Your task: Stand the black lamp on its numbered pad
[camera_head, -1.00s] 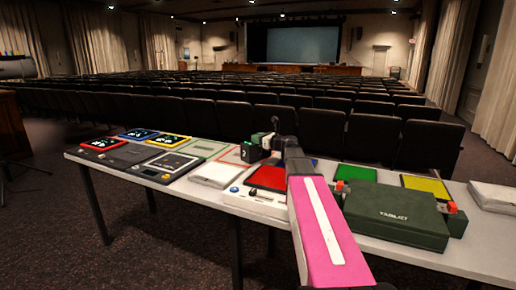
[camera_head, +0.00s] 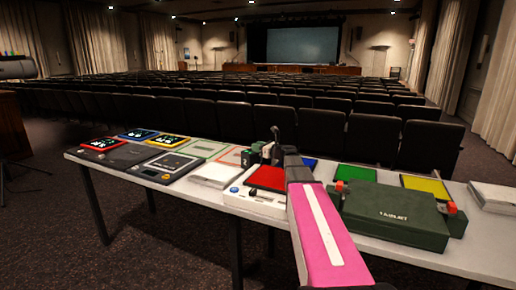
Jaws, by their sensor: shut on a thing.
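My gripper (camera_head: 259,153) is near the middle of the desk, beyond my pink arm link, which partly blocks the view. It is shut on a small dark block (camera_head: 246,159), which I take to be the black lamp. Its fingers and the lamp's base are too small to make out. I cannot tell whether the lamp touches the desk. Black pads with white markings lie at the left end: a red-edged pad (camera_head: 101,144), a blue-edged pad (camera_head: 138,134) and a yellow-edged pad (camera_head: 167,141). The markings are too small to read.
A white device with a red top (camera_head: 266,178) is just in front of the gripper. A large dark green case (camera_head: 392,215) fills the right front. Green (camera_head: 356,173) and yellow (camera_head: 425,185) panels lie behind it. A white stack (camera_head: 213,175) stands left of the device.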

